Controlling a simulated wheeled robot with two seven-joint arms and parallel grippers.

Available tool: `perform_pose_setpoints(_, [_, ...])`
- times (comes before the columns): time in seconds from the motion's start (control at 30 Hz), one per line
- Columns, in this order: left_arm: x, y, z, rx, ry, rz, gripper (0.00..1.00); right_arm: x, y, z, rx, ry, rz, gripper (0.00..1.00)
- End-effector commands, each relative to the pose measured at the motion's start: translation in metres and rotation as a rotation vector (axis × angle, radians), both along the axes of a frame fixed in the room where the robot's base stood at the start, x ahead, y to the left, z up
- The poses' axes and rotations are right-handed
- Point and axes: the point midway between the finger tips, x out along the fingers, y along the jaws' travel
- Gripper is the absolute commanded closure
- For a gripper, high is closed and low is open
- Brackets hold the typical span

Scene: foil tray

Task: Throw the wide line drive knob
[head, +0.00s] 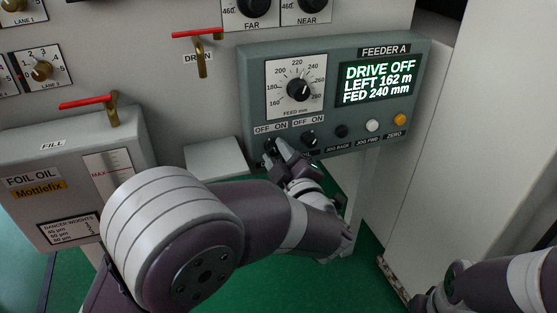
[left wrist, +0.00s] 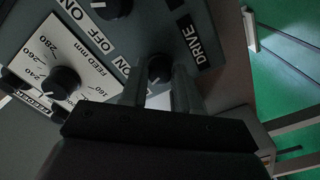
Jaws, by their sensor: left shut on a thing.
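A dark drive knob (left wrist: 158,68) sits on the grey-green feeder panel (head: 342,52), beside a black DRIVE label (left wrist: 191,40) in the left wrist view. My left gripper (left wrist: 158,88) is shut on this knob, one finger on each side. In the head view my left gripper (head: 277,150) is at the lower left of the panel and mostly hides the knob. The display (head: 378,82) reads DRIVE OFF, LEFT 162 m, FED 240 mm. My right arm shows at the lower right; its gripper's jaws are not clear.
A second dark OFF/ON knob (head: 309,138) is close to the right. Jog buttons and a yellow zero button (head: 399,119) are further right. The feed dial (head: 298,89) is above. An oil tank (head: 60,180) stands at the left.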

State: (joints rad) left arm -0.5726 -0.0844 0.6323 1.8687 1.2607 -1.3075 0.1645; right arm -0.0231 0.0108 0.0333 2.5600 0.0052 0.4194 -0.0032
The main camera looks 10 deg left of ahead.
Motion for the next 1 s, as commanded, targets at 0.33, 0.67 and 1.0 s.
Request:
perform_pose_setpoints(0.33, [0.000,0.000,-0.002,-0.140,-0.092,0.000,0.99,0.000,0.000,-0.013,0.000,0.000,0.000,1.00])
perform_pose_setpoints(0.67, [0.000,0.000,-0.001,-0.178,-0.117,0.000,0.99,0.000,0.000,-0.015,0.000,0.000,0.000,1.00])
perform_pose_setpoints(1.0, [0.000,0.000,-0.001,-0.178,-0.117,0.000,0.63,0.000,0.000,-0.015,0.000,0.000,0.000,1.00])
